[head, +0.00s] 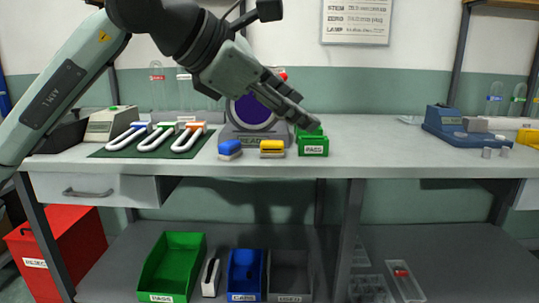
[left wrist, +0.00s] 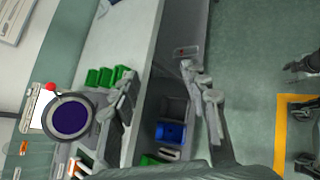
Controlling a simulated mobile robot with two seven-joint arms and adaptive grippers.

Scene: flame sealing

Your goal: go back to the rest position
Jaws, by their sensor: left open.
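My left gripper (head: 290,108) reaches in from the upper left in the head view, over the workbench (head: 400,160). The bench edge and the lower shelf show in the gap.
A round dark lens on a stand (head: 252,112) is close behind the left gripper. Blue (head: 230,149) and yellow (head: 272,149) blocks sit by it. U-shaped tubes lie on a green mat (head: 115,154). A blue device (head: 455,130) stands right; the bench between is mostly clear.

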